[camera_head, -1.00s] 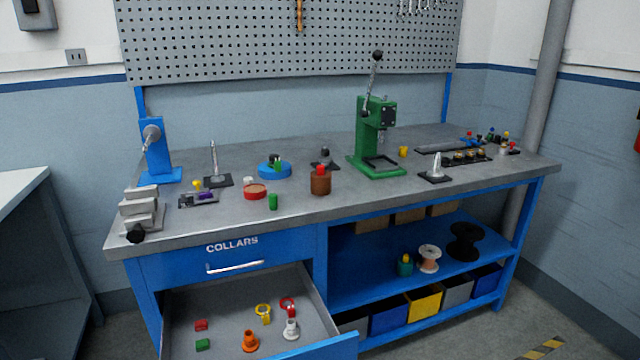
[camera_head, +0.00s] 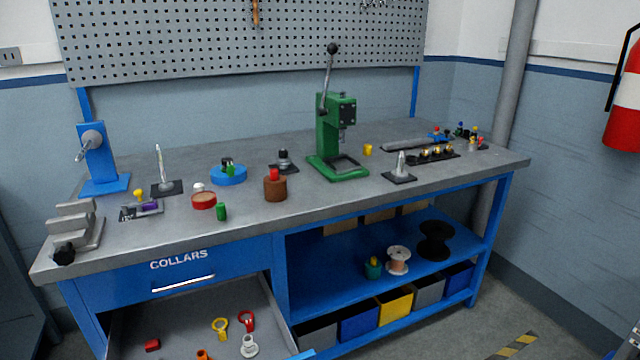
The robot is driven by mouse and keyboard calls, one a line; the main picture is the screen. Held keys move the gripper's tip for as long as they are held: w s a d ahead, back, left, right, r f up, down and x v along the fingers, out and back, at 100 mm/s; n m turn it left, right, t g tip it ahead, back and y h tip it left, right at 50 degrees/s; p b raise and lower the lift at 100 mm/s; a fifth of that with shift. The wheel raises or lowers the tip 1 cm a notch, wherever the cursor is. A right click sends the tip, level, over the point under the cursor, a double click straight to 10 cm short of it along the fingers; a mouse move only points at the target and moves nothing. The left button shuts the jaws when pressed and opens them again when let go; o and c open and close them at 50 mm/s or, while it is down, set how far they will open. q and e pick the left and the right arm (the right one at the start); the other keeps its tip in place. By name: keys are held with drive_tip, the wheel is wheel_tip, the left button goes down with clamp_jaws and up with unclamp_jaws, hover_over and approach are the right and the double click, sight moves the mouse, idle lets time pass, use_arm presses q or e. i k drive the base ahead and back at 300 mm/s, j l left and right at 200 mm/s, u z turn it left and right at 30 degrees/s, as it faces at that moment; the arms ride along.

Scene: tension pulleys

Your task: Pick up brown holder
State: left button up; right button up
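The brown holder (camera_head: 275,189) is a short brown cylinder standing upright on the grey workbench, near its front edge and left of the green press. A red piece (camera_head: 273,174) sits at its top. Nothing covers the holder from this view. Neither of my grippers shows in the head view.
The workbench (camera_head: 330,205) carries a green press (camera_head: 336,130), a blue round tray (camera_head: 229,175), a red round dish (camera_head: 203,201) and a green cylinder (camera_head: 221,212) near the holder. The drawer (camera_head: 190,310) below stands open with several collars. A fire extinguisher (camera_head: 624,95) hangs at right.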

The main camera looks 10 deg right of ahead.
sight(275, 191)
drive_tip(key=i+l+z, duration=0.2)
drive_tip(key=z, duration=0.25)
drive_tip(key=i+l+z, duration=0.3)
drive_tip(key=z, duration=0.2)
drive_tip(key=i+l, duration=0.2)
drive_tip(key=i, duration=0.25)
drive_tip(key=i+l+z, duration=0.15)
drive_tip(key=i, duration=0.3)
drive_tip(key=i+u, duration=0.15)
drive_tip(key=u, duration=0.2)
drive_tip(key=i+l+u, duration=0.15)
drive_tip(key=u, duration=0.25)
drive_tip(key=i+l+u, duration=0.1)
drive_tip(key=u, duration=0.25)
